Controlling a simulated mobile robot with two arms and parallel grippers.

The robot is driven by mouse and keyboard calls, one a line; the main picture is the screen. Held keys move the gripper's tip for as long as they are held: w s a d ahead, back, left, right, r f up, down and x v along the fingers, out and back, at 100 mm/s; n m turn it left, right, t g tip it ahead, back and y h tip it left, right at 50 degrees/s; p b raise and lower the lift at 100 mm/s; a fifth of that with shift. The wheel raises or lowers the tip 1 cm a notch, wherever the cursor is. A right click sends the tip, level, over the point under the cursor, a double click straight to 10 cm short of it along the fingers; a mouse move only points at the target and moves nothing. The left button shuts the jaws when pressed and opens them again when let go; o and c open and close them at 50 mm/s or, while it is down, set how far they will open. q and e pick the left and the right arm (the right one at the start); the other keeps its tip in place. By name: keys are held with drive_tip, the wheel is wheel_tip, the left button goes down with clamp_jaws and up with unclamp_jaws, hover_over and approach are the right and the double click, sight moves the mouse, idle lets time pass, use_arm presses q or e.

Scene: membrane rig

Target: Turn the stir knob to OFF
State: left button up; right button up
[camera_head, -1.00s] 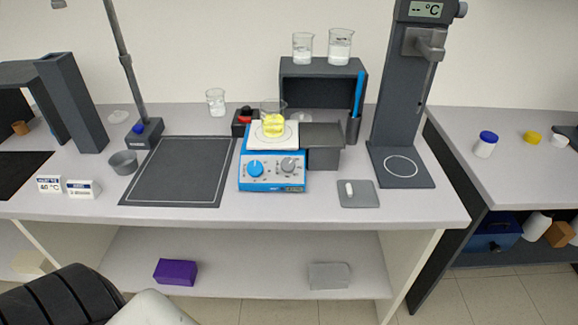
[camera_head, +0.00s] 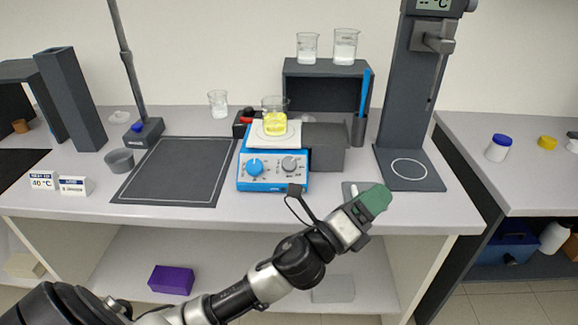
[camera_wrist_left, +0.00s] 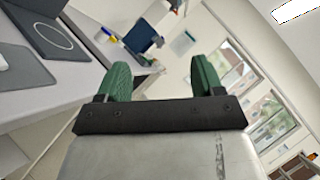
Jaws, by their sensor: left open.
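The blue hot plate stirrer (camera_head: 272,168) stands on the bench with two knobs on its front panel. The left knob is blue (camera_head: 255,167) and the right knob is grey (camera_head: 290,164); their labels are too small to read. A beaker with yellow liquid (camera_head: 275,121) stands on its white top plate. My left gripper (camera_head: 376,198) is in front of the bench edge, right of the stirrer and apart from it. In the left wrist view the green fingers (camera_wrist_left: 160,78) are spread with nothing between them. My right gripper is not seen.
A grey pad (camera_head: 352,190) with a white stir bar lies just behind my left gripper. A dark stand (camera_head: 410,170) is to the right and a dark framed mat (camera_head: 172,172) to the left. A dark shelf box (camera_head: 322,85) holds two beakers behind the stirrer.

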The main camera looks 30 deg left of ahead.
use_arm(q)
drive_tip(key=d+r+m+g+h, duration=0.25)
drive_tip(key=m+g+h, duration=0.2)
drive_tip(key=m, duration=0.35)
drive_tip(key=d+r+m+g+h, duration=0.1)
drive_tip(key=d+m+g+h, duration=0.3)
drive_tip(key=m, duration=0.5)
drive_tip(key=m+g+y, duration=0.9)
drive_tip(key=m+y, duration=1.1)
drive_tip(key=m, duration=0.1)
approach(289, 163)
drive_tip(key=shift+t, duration=0.25)
drive_tip(key=x, duration=0.5)
drive_tip(key=p+x, duration=0.1)
drive_tip(key=x, duration=0.3)
drive_tip(key=shift+s+f, duration=0.1)
drive_tip(key=shift+f, duration=0.35)
drive_tip(key=shift+c, duration=0.3)
